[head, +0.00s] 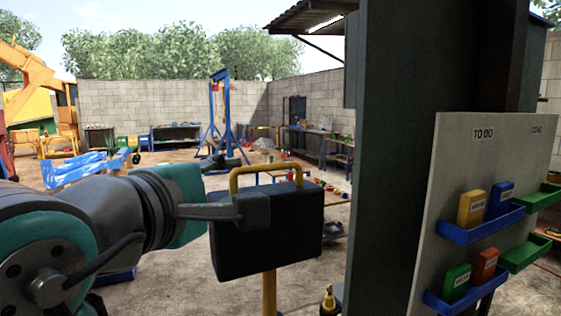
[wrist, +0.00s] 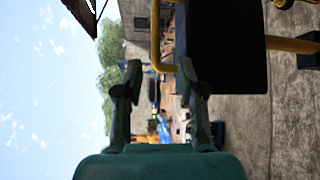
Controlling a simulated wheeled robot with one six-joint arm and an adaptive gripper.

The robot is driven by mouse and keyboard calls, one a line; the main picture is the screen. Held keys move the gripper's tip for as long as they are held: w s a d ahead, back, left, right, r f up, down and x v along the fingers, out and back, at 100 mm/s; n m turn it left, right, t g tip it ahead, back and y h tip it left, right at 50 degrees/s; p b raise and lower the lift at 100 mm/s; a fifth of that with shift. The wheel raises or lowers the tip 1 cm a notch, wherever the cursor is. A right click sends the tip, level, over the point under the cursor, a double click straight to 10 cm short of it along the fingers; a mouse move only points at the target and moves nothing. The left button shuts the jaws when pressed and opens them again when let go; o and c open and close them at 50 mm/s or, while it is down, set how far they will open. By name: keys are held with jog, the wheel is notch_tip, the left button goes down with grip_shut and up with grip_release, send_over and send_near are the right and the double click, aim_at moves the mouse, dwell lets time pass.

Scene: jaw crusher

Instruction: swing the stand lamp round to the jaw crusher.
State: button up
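The stand lamp (head: 300,235) is a black box on a yellow post (head: 269,290), with a yellow handle (head: 265,168) on top. In the wrist view the dark lamp (wrist: 225,45) is at the upper right, its handle (wrist: 155,35) reaching down toward the gap between my fingertips. My gripper (head: 250,185) is open at the left part of the handle, one finger in front of the lamp's near face and the other behind. The open gripper also shows in the wrist view (wrist: 159,75). I cannot tell whether it touches the handle. I cannot make out the jaw crusher for certain.
A thick dark post (head: 385,150) stands close on the right, beside a board (head: 440,190) with coloured bins. An orange machine (head: 30,85) is at the far left. A blue gantry (head: 223,110) and workbenches stand farther back. Open dirt ground lies left of the lamp.

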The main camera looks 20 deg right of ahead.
aim_at(265, 168)
jog(key=x, duration=1.1)
jog(key=shift+w+d+r, duration=0.1)
jog(key=shift+d+r, duration=0.25)
jog(key=shift+d, duration=0.2)
grip_shut()
